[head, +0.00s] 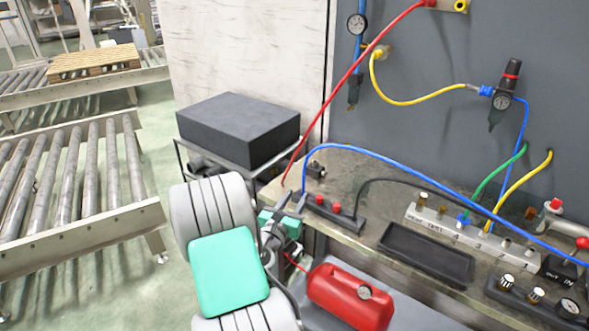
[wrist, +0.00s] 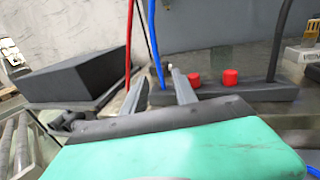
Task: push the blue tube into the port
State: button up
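The blue tube (head: 400,164) arches from the lower right over the bench down to the bench's left end near my gripper (head: 292,208). In the wrist view the blue tube (wrist: 154,45) comes down into the gap between my fingertips (wrist: 160,84). The fingers stand apart, with space on both sides of the tube. Whether its end is between the fingers or just beyond them I cannot tell. A black block with two red caps (head: 334,212) lies just right of the fingers; it also shows in the wrist view (wrist: 240,93). Which port is meant, and any opening, I cannot make out.
A red tube (head: 352,72) hangs down just left of the blue tube. A labelled metal manifold (head: 445,226) and a black tray (head: 425,255) are to the right. A red tank (head: 350,296) sits below the bench edge. A dark box (head: 238,128) stands behind left.

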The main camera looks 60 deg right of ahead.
aim_at(303, 186)
jog(key=d, duration=0.2)
jog(key=d+p, duration=0.1)
jog(key=d, duration=0.4)
jog(key=shift+w+d, duration=0.1)
jog(key=shift+w, duration=0.3)
grip_shut()
